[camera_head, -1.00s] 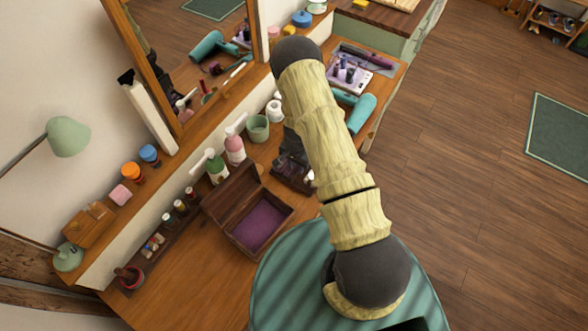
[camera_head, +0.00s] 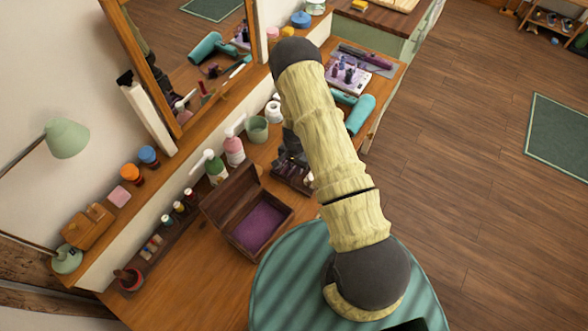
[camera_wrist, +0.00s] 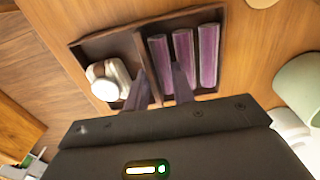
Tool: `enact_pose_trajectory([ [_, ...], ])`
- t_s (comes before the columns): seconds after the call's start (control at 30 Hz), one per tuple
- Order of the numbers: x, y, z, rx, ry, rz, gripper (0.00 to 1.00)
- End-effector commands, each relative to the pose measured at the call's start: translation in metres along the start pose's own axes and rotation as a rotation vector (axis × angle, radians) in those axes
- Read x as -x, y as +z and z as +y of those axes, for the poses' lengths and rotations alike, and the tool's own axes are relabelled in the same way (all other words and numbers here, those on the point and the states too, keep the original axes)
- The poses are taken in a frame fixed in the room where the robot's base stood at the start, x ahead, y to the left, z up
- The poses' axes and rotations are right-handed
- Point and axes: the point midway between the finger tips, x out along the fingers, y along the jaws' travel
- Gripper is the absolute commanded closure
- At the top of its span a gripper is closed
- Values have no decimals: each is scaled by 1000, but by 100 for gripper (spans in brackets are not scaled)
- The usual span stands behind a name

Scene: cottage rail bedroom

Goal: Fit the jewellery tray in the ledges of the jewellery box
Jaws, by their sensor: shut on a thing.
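The jewellery box (camera_head: 222,198) stands open on the wooden dressing table, with its lid tipped back and a purple lining inside. The jewellery tray (camera_wrist: 108,47) is dark wood with a central divider. One side holds several purple padded rolls (camera_wrist: 184,58), the other a whitish object (camera_wrist: 105,82). In the head view the tray (camera_head: 293,183) is just behind and right of the box, partly hidden by my arm. My gripper (camera_wrist: 157,80) has its fingers either side of the divider and is shut on the tray. I cannot tell whether the tray is clear of the table.
Pump bottles (camera_head: 215,170) and a green cup (camera_head: 257,129) stand close behind the box and tray. Small bottles (camera_head: 179,207) line a rack to the left. A teal hairdryer (camera_head: 358,112) lies to the right. Bare tabletop (camera_head: 185,275) lies in front of the box.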

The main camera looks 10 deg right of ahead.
Motion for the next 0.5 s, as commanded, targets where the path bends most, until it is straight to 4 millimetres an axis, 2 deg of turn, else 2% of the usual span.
enact_pose_trajectory([
  [0.27,11,0,0,1,0,0,100],
  [0.5,47,0,-1,2,-2,3,100],
])
